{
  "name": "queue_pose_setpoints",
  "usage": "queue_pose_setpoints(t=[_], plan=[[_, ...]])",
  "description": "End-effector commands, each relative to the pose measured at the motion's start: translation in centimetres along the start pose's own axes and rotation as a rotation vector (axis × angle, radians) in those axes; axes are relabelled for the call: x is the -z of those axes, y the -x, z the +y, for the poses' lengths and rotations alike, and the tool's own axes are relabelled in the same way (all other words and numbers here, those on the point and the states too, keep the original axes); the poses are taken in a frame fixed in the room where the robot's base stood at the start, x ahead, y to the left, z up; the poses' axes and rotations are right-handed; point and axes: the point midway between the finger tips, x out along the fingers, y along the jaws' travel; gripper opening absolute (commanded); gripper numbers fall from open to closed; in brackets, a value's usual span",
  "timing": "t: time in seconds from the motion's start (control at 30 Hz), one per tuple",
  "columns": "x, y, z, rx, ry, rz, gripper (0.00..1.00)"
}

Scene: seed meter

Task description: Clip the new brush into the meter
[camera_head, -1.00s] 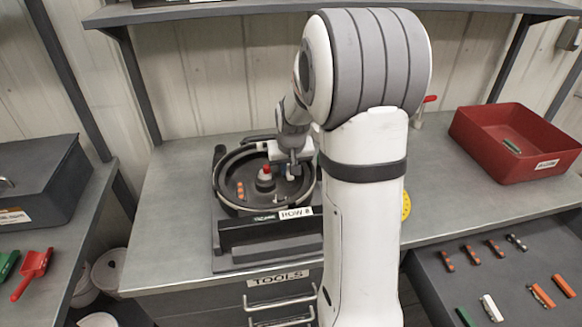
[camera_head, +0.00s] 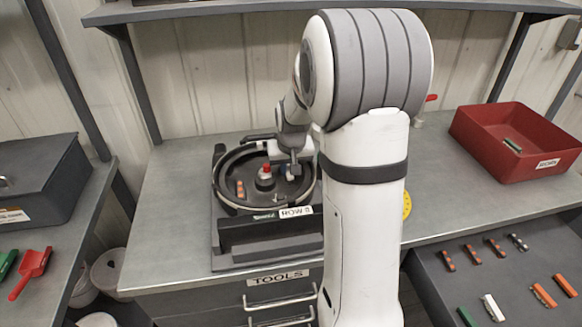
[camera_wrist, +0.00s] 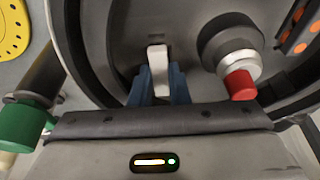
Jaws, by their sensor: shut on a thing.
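The seed meter (camera_head: 232,205) is a dark round housing on the bench, labelled ROW 8. Its open bowl has a central hub (camera_head: 265,182) with a red knob, which also shows in the wrist view (camera_wrist: 239,84). My gripper (camera_wrist: 160,92) has blue fingers, shut on a small whitish piece (camera_wrist: 158,62), likely the brush. In the head view, my gripper (camera_head: 291,174) is over the right part of the bowl, beside the hub. The piece's far end meets a dark slot or clip; whether it is seated there cannot be told.
An orange-dotted strip (camera_wrist: 300,25) is in the bowl. A yellow holed disc (camera_wrist: 12,30) and a green-ended cylinder (camera_wrist: 22,125) are near the meter. A red bin (camera_head: 500,150) stands at right; a dark tray (camera_head: 515,265) holds several small parts. The bench's left side is clear.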

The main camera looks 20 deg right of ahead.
Motion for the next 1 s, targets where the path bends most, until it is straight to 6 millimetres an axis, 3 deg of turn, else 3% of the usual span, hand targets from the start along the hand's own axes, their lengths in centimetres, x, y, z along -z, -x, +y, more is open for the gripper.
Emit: queue_pose_setpoints(t=[0.13, 0.17, 0.47, 1.0], plan=[[-0.04, -0.07, 0.01, 0.0, 0.0, -0.001, 0.0], [-0.04, -0.07, 0.01, 0.0, 0.0, -0.001, 0.16], [-0.05, -0.08, 0.01, 0.0, 0.0, -0.001, 0.41], [0.07, 0.23, 0.03, 0.0, 0.0, 0.0, 0.37]])
